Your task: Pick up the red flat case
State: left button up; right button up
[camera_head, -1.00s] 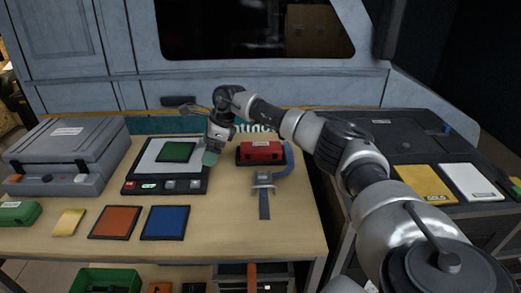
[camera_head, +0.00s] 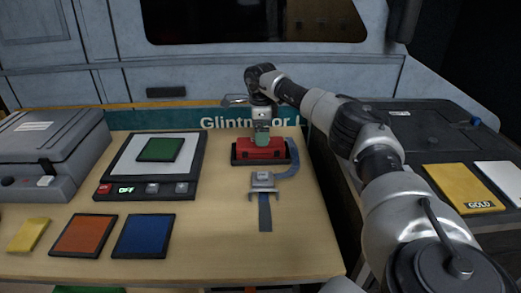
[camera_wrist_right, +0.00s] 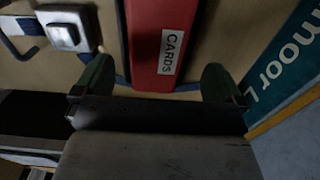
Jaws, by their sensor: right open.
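The red flat case (camera_head: 250,151) lies near the back right of the wooden table, with a black base or edge around it. In the right wrist view the red case (camera_wrist_right: 145,45) shows a white label reading CARDS. My right gripper (camera_head: 262,138) is over the case, pointing down. In the wrist view my right gripper (camera_wrist_right: 157,80) is open, with one green fingertip on each side of the case and gaps between. Whether the tips reach down beside the case is hard to tell. My left gripper is not in view.
A grey device (camera_head: 266,182) with a blue strap lies just in front of the case. A scale-like panel (camera_head: 118,170) holding a green tile (camera_head: 160,149) is to the left. Orange (camera_head: 84,235) and blue (camera_head: 144,236) tiles lie in front. A teal banner (camera_head: 215,122) runs behind.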

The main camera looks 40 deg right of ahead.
aim_at(260, 148)
notch_tip(260, 148, down, 5)
jog(key=shift+s+a+r, duration=0.1)
jog(key=shift+a, duration=0.05)
jog(key=c, duration=1.2)
jog(key=shift+r, duration=0.15)
